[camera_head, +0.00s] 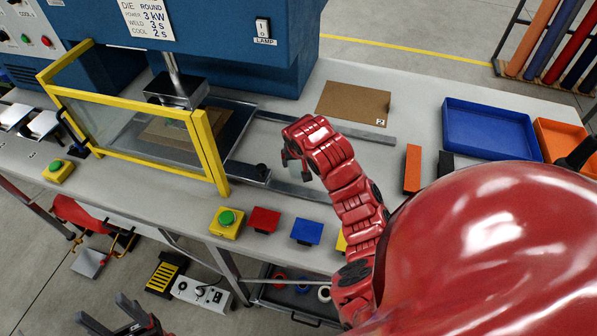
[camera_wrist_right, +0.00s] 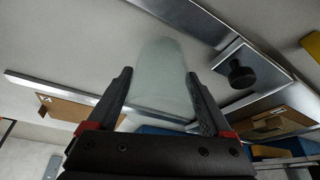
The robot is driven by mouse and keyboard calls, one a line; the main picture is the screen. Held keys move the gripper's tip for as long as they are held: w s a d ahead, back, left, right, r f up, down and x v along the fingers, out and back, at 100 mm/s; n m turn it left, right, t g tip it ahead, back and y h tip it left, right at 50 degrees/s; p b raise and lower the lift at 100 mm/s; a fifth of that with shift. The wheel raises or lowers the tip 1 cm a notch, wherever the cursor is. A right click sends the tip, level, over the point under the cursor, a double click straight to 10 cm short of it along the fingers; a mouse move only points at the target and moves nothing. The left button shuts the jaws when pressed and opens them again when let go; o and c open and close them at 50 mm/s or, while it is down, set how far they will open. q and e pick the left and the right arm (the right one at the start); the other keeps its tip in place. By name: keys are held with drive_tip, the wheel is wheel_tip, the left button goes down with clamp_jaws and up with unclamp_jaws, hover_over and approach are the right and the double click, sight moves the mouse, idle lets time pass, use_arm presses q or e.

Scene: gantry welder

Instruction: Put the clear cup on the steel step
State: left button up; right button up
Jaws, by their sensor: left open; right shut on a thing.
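The clear cup (camera_wrist_right: 163,75) is between the two fingers of my right gripper (camera_wrist_right: 160,98) in the right wrist view, pale and see-through. The gripper is shut on it. In the head view my right gripper (camera_head: 293,158) is over the bench behind the red wrist, which hides the cup. I cannot tell for sure which part is the steel step; a flat steel plate with a black knob (camera_head: 247,172) lies just left of this gripper and also shows in the right wrist view (camera_wrist_right: 230,62). My left gripper (camera_head: 103,312) is open and low at the bottom left, off the bench.
Steel rails (camera_head: 325,127) run along the bench. A yellow-framed guard (camera_head: 135,145) stands left under the blue press (camera_head: 235,40). A brown board (camera_head: 352,103) and blue tray (camera_head: 490,130) lie at the back right.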

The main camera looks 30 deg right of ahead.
sight(298, 168)
drive_tip(key=shift+w+d+f, duration=0.1)
drive_tip(key=shift+w+f, duration=0.05)
drive_tip(key=shift+f, duration=0.1)
wheel_tip(298, 168, down, 3)
drive_tip(key=shift+w+r+b, duration=0.1)
drive_tip(key=shift+r+b, duration=0.05)
drive_tip(key=shift+b, duration=0.7)
drive_tip(key=shift+f, duration=0.25)
drive_tip(key=shift+f, duration=0.15)
drive_tip(key=o, duration=1.1)
